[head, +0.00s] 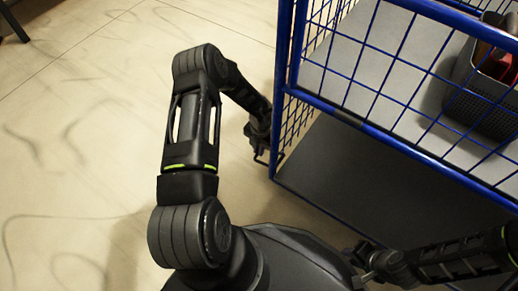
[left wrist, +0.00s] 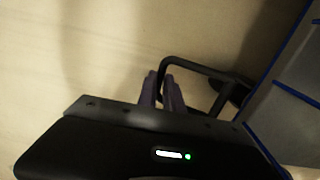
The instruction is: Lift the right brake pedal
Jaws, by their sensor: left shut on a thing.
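My left gripper (head: 262,153) is low at the near left corner of the blue cart (head: 284,90). In the left wrist view its two fingers (left wrist: 162,88) are close together on the end of a black bent bar. This bar is the brake pedal (left wrist: 205,65), beside a dark caster wheel (left wrist: 232,92) under the cart. The exact contact is partly hidden by the fingers. In the head view the pedal is too small and dark to make out. My right gripper (head: 366,264) is at the lower right, near the cart's base; its jaws are not clear.
The blue wire cart has a grey shelf (head: 345,75) and a dark lower deck (head: 345,170). A dark grey basket (head: 478,100) with reddish items stands on the shelf. The pale floor (head: 90,130) to the left is clear.

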